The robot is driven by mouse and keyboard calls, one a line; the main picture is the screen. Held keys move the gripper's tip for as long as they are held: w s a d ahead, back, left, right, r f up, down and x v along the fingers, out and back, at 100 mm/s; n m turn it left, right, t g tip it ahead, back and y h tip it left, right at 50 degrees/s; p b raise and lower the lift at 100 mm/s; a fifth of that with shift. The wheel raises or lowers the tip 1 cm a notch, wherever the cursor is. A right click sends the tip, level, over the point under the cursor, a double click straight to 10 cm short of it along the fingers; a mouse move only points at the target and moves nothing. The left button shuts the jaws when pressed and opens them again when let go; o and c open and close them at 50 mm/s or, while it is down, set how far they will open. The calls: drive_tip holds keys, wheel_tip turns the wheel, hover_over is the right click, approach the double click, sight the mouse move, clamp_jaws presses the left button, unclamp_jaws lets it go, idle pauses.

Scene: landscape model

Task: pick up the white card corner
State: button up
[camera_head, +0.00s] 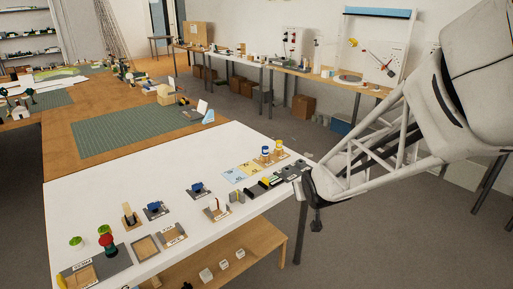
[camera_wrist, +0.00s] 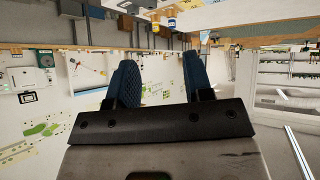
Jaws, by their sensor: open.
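A small white upright card piece (camera_head: 202,107) stands near the right end of the green cutting mat (camera_head: 130,132), with a pale blue piece (camera_head: 209,117) beside it. It looks like the white card corner, but it is small here. My gripper (camera_head: 314,222) is at the right, past the near white table's right edge and well away from the card. In the wrist view my gripper (camera_wrist: 158,75) shows two blue fingers spread apart with nothing between them. I cannot make out the card there.
The white table (camera_head: 105,190) holds small models, trays and blocks along its near and right edges. Yellow and blue-topped jars (camera_head: 265,154) stand near its right corner, close to my arm. The white table's middle is clear. A wooden box (camera_head: 165,94) stands behind the mat.

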drive_tip(key=w+a+f+n+t+y, duration=0.2)
drive_tip(key=w+a+f, duration=0.3)
drive_tip(key=w+a, duration=0.1)
drive_tip(key=n+t+y, duration=0.1)
drive_tip(key=n+y, duration=0.2)
drive_tip(key=y, duration=0.6)
approach(224, 204)
drive_tip(key=shift+x, duration=0.9)
drive_tip(key=shift+f, duration=0.1)
drive_tip(key=shift+x, duration=1.25)
drive_tip(key=shift+w+a, duration=0.1)
drive_tip(key=shift+x, duration=2.45)
